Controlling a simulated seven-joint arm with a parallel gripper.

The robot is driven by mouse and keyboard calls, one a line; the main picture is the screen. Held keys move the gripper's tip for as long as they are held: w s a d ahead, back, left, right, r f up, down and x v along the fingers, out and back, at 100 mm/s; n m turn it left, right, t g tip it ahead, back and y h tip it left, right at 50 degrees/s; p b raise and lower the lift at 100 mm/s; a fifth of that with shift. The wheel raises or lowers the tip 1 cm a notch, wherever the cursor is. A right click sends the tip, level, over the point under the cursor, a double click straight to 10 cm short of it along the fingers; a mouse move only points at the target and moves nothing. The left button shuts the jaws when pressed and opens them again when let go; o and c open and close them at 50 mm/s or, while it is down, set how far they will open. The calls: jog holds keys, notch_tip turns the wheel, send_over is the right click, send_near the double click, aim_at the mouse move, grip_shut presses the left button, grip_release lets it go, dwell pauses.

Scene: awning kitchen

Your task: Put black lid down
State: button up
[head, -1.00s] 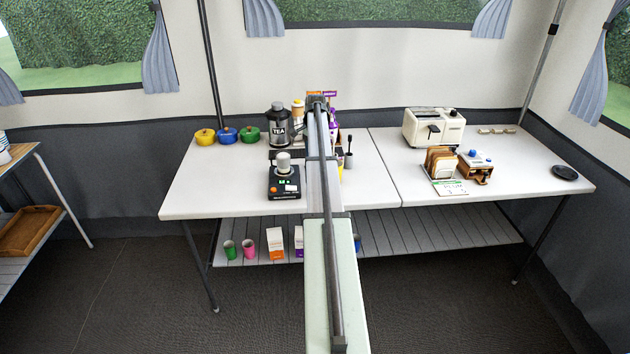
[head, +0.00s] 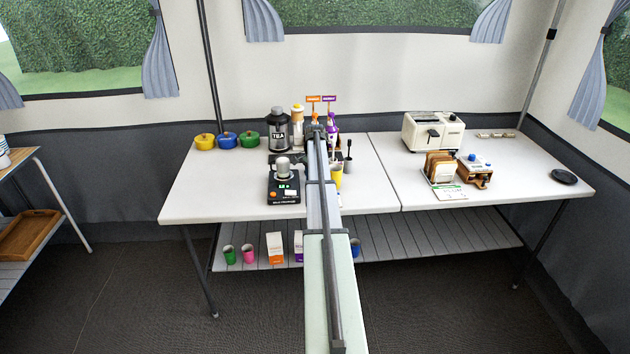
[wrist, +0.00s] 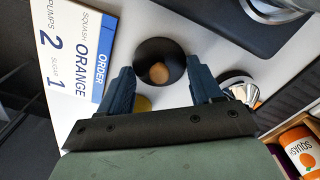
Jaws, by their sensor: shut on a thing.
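My gripper (wrist: 161,76) is shut on the black lid (wrist: 150,50), a round dark disc with a tan spot at its middle, between the two blue fingers in the wrist view. The lid is above the white table top (wrist: 200,30); I cannot tell whether it touches it. In the head view my arm hides the lid and fingers.
An order card (wrist: 80,45) lies left of the lid; a black scale (wrist: 222,18) is beyond it. A yellow cup (head: 336,177) stands right of my arm. Squash bottles (wrist: 300,150) are at the lower right. Toaster (head: 433,131) and toast rack (head: 440,167) stand on the right table.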

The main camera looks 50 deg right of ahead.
jog(key=shift+f, duration=0.1)
jog(key=o, duration=1)
notch_tip(320, 180, up, 12)
jog(key=shift+r, duration=0.1)
jog(key=shift+a, duration=0.1)
dwell(0.5)
